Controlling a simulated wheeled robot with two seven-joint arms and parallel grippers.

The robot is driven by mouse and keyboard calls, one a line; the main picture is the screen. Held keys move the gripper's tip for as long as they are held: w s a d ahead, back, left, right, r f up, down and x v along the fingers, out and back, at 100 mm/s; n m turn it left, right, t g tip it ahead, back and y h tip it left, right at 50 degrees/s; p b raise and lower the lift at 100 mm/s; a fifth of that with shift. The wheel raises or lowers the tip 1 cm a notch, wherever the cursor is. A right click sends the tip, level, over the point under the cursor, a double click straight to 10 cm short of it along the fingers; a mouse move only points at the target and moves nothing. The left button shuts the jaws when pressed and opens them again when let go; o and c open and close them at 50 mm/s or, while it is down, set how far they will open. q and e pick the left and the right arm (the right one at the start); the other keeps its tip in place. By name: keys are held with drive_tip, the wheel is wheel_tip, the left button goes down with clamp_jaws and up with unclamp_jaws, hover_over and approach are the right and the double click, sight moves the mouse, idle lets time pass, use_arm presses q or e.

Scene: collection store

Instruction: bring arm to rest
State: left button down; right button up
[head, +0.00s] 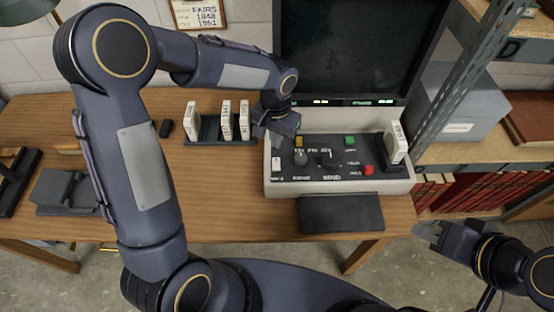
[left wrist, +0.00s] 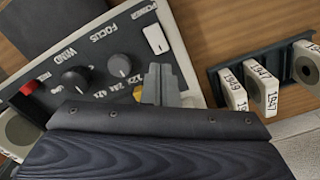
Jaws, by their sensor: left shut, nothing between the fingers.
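My left arm reaches in from the left in the head view. Its gripper (head: 277,140) is shut and empty, just over the upper left of the reader's control panel (head: 315,175). In the left wrist view the closed fingers (left wrist: 160,84) point at the panel between the white power switch (left wrist: 156,39) and the yellow button, which they partly cover. I cannot tell whether they touch the panel. My right gripper (head: 424,236) is at the lower right of the head view, over the floor beyond the desk's right end, with nothing visible in it.
A dark rack (head: 210,140) with several white labelled boxes stands left of the reader. A dark screen (head: 355,45) rises behind the panel. Metal shelving (head: 455,90) with a grey box (head: 460,107) stands at right. The desk's left part (head: 50,115) has some bare wood.

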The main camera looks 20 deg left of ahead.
use_arm(q)
drive_tip(key=s+a+r+n+t+h, duration=0.2)
drive_tip(key=s+a+r, duration=0.5)
drive_tip(key=s+r, duration=0.15)
drive_tip(key=s+r+n+t+h, duration=0.1)
drive_tip(key=s+r+n+t, duration=0.1)
drive_tip(key=s, duration=1.1)
drive_tip(key=shift+s+a+r+n+t+h, duration=0.35)
drive_tip(key=shift+r+t, duration=0.2)
drive_tip(key=shift+t, duration=0.25)
drive_tip(key=shift+w+d, duration=0.1)
